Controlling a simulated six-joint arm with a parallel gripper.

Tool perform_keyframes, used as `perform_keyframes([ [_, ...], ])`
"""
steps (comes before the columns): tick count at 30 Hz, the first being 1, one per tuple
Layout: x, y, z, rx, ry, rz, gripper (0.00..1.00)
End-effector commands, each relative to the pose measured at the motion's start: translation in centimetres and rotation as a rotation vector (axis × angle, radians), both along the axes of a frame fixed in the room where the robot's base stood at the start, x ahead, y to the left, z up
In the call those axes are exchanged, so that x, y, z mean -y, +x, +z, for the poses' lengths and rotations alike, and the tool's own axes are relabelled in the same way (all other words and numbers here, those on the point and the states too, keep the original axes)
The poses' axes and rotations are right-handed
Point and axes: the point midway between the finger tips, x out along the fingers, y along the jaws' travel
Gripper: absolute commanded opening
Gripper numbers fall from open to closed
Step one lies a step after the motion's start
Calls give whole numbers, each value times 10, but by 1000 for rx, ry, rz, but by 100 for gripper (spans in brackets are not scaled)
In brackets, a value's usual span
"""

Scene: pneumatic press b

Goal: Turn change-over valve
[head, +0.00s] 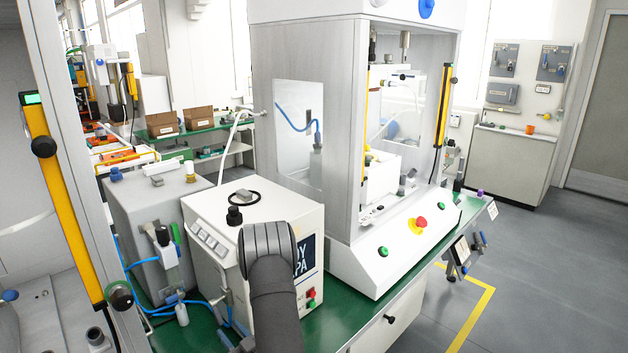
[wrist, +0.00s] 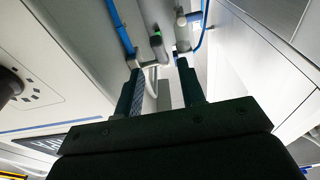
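My gripper (wrist: 160,72) shows in the wrist view as two dark fingers standing apart, with nothing clearly held between them. In the head view, my dark arm stands before the white box unit (head: 270,207) and my fingers are hidden. A small valve-like fitting (head: 168,250) with black and green parts is on the grey box.
The grey box (head: 143,215) stands left of the white unit on the green bench (head: 345,325). Blue tubes (head: 175,303) run low between them. The press cabinet (head: 290,60) stands close on the right. A yellow-and-black post (head: 65,190) rises at the left. White panels flank the fingers.

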Motion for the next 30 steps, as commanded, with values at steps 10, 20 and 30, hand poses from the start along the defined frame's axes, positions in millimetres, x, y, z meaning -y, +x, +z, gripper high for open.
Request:
perform_keyframes([
  [10,32,-27,-2,25,20,7,0],
  [20,70,-68,7,79,78,1,0],
  [30,26,-26,23,82,79,5,0],
])
